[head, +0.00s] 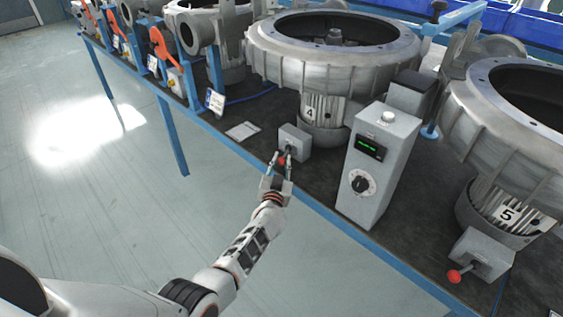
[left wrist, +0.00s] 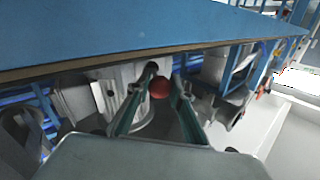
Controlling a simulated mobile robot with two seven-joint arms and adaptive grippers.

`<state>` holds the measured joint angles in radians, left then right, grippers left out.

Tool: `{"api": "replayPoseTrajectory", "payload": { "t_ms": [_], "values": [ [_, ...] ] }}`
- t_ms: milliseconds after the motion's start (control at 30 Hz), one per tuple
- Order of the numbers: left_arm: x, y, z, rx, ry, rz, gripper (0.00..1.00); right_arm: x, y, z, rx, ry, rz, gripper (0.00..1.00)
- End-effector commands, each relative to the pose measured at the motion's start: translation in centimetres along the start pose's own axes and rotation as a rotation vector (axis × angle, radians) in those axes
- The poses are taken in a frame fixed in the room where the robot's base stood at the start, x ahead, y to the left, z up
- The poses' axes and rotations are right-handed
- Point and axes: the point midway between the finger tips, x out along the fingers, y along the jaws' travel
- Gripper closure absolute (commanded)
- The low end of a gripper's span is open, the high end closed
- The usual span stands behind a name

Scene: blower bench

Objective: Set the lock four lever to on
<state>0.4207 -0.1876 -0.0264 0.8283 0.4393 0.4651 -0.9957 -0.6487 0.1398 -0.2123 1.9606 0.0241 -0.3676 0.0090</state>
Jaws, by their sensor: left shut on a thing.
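The lock four box (head: 295,142) is a small grey box on the bench edge below the blower marked 4 (head: 310,112). Its lever ends in a red knob (head: 281,160), which also shows in the left wrist view (left wrist: 160,88). My left gripper (head: 282,164) is at the front of this box, its two fingers either side of the knob and shut on the lever. The fingers hide part of the lever, and I cannot tell its setting. My right gripper is not in view.
A grey control box (head: 372,170) with a green display and black dial stands just right of lock four. Blower 5 (head: 507,214) has a similar lever with a red knob (head: 454,276). A blue rail (head: 345,229) edges the bench. The floor in front is clear.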

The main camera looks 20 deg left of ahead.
Motion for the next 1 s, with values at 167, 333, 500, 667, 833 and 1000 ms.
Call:
{"api": "replayPoseTrajectory", "payload": {
  "t_ms": [167, 333, 500, 667, 833, 1000],
  "values": [
    [-0.07, 0.22, 0.04, -0.001, -0.001, 0.003, 1.00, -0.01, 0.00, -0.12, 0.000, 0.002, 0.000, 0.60],
    [-0.07, 0.20, 0.03, -0.001, -0.001, 0.003, 0.61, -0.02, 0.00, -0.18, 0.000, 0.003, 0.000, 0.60],
    [-0.04, 0.12, 0.01, -0.001, -0.001, 0.002, 0.61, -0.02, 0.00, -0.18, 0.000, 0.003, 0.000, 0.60],
    [-0.02, 0.08, 0.00, -0.001, 0.000, 0.001, 0.61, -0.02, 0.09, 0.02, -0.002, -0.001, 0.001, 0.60],
    [-0.04, 0.04, -0.01, -0.001, 0.000, 0.002, 0.61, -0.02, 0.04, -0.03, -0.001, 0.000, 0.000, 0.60],
    [-0.24, 0.00, -0.03, 0.000, 0.002, 0.008, 0.61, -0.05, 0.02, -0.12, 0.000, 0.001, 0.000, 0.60]
  ]
}}
